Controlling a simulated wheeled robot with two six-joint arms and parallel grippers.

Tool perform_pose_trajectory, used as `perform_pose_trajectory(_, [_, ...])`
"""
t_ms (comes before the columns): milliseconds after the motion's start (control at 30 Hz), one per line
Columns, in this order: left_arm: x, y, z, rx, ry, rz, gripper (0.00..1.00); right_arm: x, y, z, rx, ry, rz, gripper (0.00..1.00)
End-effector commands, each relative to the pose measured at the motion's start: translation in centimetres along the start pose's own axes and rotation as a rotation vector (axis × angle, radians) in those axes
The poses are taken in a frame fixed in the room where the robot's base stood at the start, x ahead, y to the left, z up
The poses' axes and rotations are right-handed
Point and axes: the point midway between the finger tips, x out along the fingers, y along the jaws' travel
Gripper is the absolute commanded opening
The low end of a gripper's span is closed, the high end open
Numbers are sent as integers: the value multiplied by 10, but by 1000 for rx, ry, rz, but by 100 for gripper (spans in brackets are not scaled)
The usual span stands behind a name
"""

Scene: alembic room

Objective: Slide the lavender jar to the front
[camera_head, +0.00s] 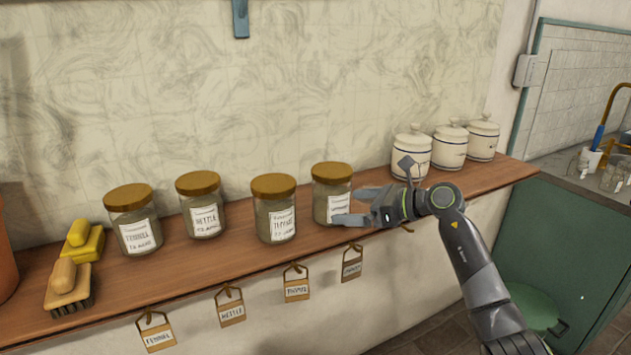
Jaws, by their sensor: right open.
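Four jars with brass-coloured lids stand on the wooden shelf (250,247). The rightmost jar (325,185) has a label partly covered by my gripper and too small to read; I cannot confirm that it is the lavender one. My right gripper (346,207) comes in from the right and is open. Its two fingers point left at this jar's right side and overlap its label in the picture; I cannot tell whether they touch it. My left gripper is not in view.
Other jars are the left one (138,232), the second (205,215) and the third (277,222), set slightly forward. Brushes (70,285) lie at the left end. White canisters (412,155) stand at right. Label tags (232,313) hang below the shelf's front edge.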

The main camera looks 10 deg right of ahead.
Motion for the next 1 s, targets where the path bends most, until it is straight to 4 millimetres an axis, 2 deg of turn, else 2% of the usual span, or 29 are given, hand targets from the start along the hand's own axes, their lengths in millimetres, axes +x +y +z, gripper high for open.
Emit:
perform_pose_trajectory(33, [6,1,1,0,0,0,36,-14,-1,-4,-4,4,-4,100])
perform_pose_trajectory(200, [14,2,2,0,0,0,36,-52,-1,-4,-3,4,-5,100])
perform_pose_trajectory(500, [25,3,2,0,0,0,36,-105,-1,-2,-1,3,-2,100])
perform_pose_trajectory(633, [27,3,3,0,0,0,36,-117,0,-2,1,2,-1,100])
perform_pose_trajectory(800, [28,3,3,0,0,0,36,-120,4,-2,19,-25,6,100])
perform_pose_trajectory(867, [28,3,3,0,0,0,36,-117,8,-2,45,-70,11,100])
perform_pose_trajectory(1000, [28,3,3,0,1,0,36,-108,26,-1,185,-267,26,100])
